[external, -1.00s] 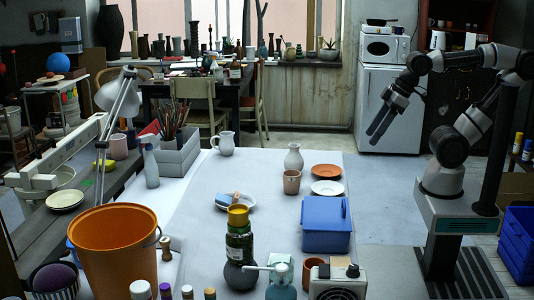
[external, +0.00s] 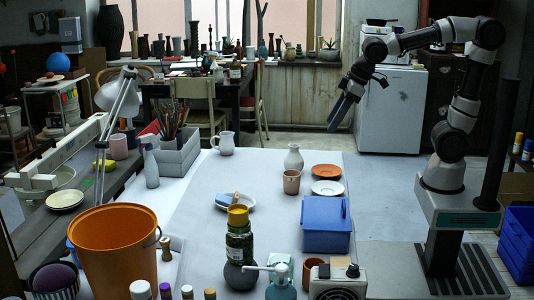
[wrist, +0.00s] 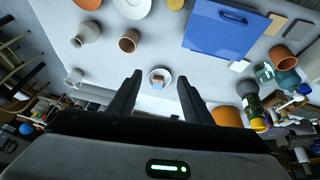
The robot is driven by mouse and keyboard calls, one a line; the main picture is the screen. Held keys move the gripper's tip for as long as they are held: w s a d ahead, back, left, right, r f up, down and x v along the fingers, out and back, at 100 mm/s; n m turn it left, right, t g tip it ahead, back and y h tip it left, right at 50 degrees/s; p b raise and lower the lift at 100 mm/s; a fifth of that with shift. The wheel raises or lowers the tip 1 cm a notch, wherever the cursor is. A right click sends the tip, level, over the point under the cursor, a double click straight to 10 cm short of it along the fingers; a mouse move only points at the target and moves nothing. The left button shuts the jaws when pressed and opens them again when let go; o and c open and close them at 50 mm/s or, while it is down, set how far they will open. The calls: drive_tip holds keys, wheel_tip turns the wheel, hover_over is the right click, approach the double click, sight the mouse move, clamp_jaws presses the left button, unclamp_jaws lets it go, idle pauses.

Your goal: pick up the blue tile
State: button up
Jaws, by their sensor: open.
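My gripper (external: 335,128) is in the air above and beyond the table's right side, well away from the dish, pointing down and left. In the wrist view my gripper (wrist: 160,79) has its two dark fingers apart, with nothing held.
A green jar with a yellow lid (external: 239,235) stands just in front of the dish. A blue box (external: 326,228), a brown cup (external: 291,182) and a white vase (external: 294,158) stand to its right. An orange bucket (external: 118,250) is front left. Table around the dish's left is clear.

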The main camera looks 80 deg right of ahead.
drive_tip(key=w+f+p, duration=0.1)
drive_tip(key=w+f, duration=0.1)
drive_tip(key=w, duration=0.7)
drive_tip(key=y+p, duration=0.1)
drive_tip(key=p, duration=0.1)
approach(236, 194)
drive_tip(key=shift+g, duration=0.3)
drive_tip(key=shift+b+x, duration=0.95)
drive_tip(key=shift+x, duration=3.5)
drive_tip(key=shift+w+r, duration=0.1)
drive_tip(key=c, duration=0.9)
drive_tip(key=shift+o, duration=0.2)
drive_tip(key=shift+r, duration=0.25)
wheel_tip(236, 194, up, 9)
drive_tip(key=p, duration=0.1)
drive_tip(key=s+a+r, duration=0.1)
drive_tip(key=s+r, duration=0.2)
drive_tip(key=s, duration=0.9)
drive_tip(key=s+a+r, duration=0.1)
drive_tip(key=s+r, duration=0.3)
drive_tip(key=s, duration=0.9)
wheel_tip(236, 194, up, 9)
drive_tip(key=w+p, duration=0.2)
drive_tip(key=p, duration=1.1)
drive_tip(key=shift+m+p, duration=0.3)
